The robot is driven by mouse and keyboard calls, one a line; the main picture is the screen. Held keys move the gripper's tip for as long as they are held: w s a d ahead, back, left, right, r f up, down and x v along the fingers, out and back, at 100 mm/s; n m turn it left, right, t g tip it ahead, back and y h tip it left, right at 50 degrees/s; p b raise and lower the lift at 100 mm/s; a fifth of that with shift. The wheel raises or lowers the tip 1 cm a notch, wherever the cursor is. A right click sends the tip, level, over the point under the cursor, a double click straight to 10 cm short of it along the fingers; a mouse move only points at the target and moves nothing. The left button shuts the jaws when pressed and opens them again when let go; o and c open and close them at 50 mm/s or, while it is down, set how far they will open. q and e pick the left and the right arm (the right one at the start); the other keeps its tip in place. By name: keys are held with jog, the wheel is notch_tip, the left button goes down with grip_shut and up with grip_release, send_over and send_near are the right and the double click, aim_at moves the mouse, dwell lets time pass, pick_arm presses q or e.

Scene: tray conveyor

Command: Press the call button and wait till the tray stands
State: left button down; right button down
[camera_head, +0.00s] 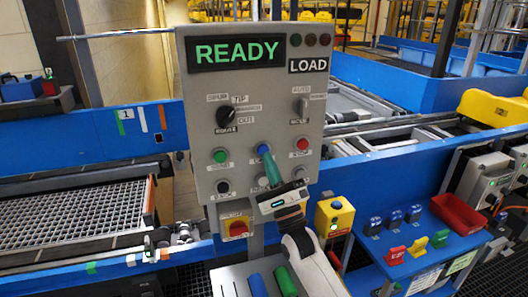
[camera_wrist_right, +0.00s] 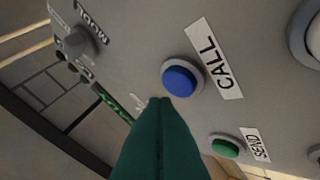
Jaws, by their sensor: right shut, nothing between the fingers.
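The grey control panel (camera_head: 270,110) stands upright in the middle of the head view, with a lit green READY display (camera_head: 240,52). The blue call button (camera_head: 263,149) is on its lower half; it shows whole, beside its CALL label, in the right wrist view (camera_wrist_right: 180,79). My right gripper (camera_head: 268,160) has green fingers, shut and empty, pointing at the panel just below the button. In the right wrist view its fingertips (camera_wrist_right: 161,101) lie just short of the blue cap; I cannot tell whether they touch. I cannot make out a tray. My left gripper is not in view.
A green send button (camera_wrist_right: 224,147) is close to the fingers. A yellow box (camera_head: 334,215) and red bin (camera_head: 458,214) stand at right. Grating (camera_head: 75,212) lies left.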

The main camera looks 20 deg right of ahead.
jog(key=shift+w, duration=0.1)
jog(key=shift+w, duration=0.35)
jog(key=shift+w+b, duration=0.45)
jog(key=shift+b, duration=0.2)
dwell(0.4)
jog(key=shift+s, duration=0.1)
dwell(0.3)
jog(key=shift+s+p, duration=0.45)
jog(key=shift+s, duration=0.35)
